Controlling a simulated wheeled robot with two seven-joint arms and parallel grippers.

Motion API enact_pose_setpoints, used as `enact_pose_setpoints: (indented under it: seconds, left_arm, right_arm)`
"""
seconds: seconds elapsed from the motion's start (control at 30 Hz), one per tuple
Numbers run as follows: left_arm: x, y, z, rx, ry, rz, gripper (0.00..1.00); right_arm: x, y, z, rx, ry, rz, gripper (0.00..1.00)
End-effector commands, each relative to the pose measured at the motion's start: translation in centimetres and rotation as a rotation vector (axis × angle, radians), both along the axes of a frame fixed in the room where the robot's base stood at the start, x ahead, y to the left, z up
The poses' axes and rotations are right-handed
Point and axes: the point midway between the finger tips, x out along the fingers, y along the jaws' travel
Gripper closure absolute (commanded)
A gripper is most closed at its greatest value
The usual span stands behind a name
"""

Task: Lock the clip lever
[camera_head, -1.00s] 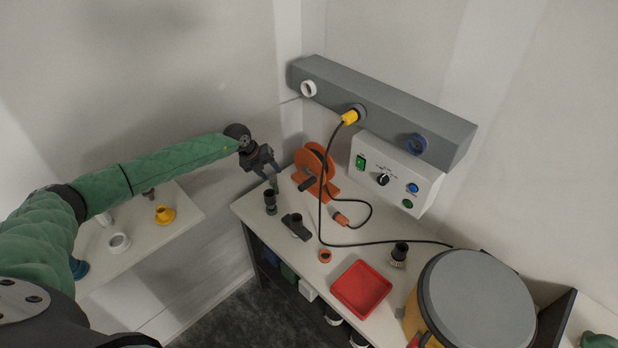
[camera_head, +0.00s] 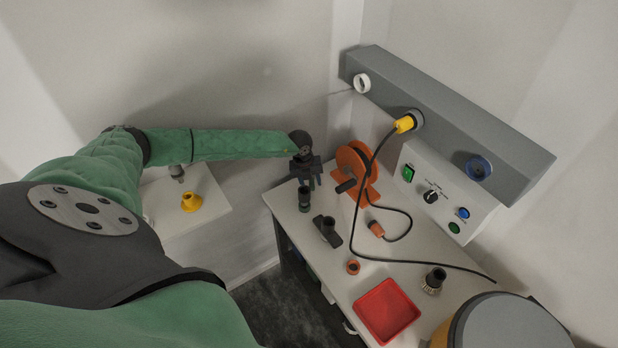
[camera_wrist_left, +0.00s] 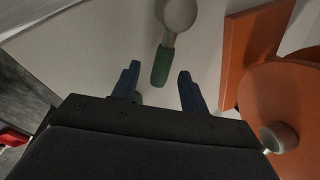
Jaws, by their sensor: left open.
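A short lever with a green grip (camera_wrist_left: 163,66) and a rounded pale grey end shows in the left wrist view; I take it to be the clip lever. My left gripper (camera_wrist_left: 157,85) is open, with its dark blue fingers on either side of the green grip and not visibly touching it. In the head view my left gripper (camera_head: 308,182) is at the bench's far left corner, above a dark upright fitting (camera_head: 304,200). There the lever is mostly hidden by the gripper. My right gripper is not in view.
An orange reel (camera_head: 352,165) stands close to the right of the gripper. A black holder (camera_head: 327,230), orange ring (camera_head: 353,267) and red tray (camera_head: 388,311) are on the bench. A black cable runs from a yellow plug (camera_head: 405,124) on the grey wall rail (camera_head: 450,120).

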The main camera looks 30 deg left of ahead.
Motion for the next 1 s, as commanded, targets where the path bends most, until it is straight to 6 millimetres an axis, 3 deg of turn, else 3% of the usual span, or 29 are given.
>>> enact_pose_setpoints:
  seconds: [0.4, 0.43, 0.6, 0.67, 1.0]
  left_arm:
    - [-0.38, -0.74, -0.75, -0.001, -0.001, -0.001, 0.56]
    - [-0.38, -0.74, -0.74, -0.001, -0.001, -0.001, 0.58]
    - [-0.37, -0.72, -0.73, -0.001, -0.001, -0.001, 0.91]
    - [-0.37, -0.72, -0.73, -0.001, -0.001, -0.001, 1.0]
    - [-0.37, 0.16, -0.9, 0.0, -0.001, -0.005, 1.0]
  right_arm:
    - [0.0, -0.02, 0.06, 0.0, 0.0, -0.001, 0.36]
    - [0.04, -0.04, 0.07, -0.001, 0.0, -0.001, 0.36]
    - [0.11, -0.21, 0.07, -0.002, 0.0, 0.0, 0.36]
    - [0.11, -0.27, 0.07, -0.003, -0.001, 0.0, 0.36]
    - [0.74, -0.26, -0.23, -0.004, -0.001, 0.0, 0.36]
